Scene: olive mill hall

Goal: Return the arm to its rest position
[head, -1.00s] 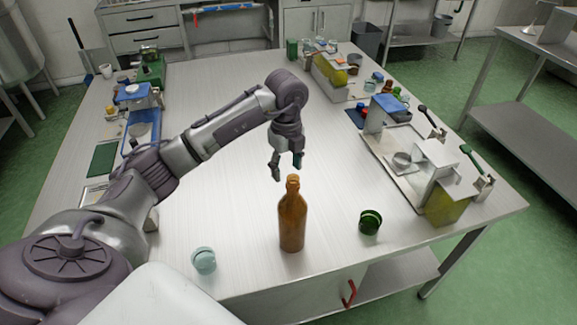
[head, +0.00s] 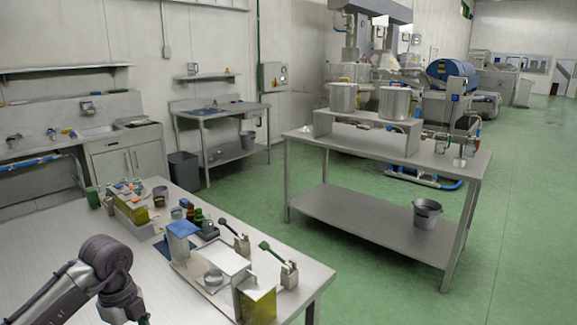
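My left arm (head: 88,275) comes in at the lower left corner over the white table (head: 45,235). Its bent wrist points down and is cut off by the bottom edge, so the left gripper's fingers are out of frame. My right arm and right gripper are not in view. The brown bottle and the glasses on the near part of the table are also out of frame.
A steel table (head: 395,160) with pots and a bucket (head: 426,213) stands beyond. Green floor (head: 245,205) lies between.

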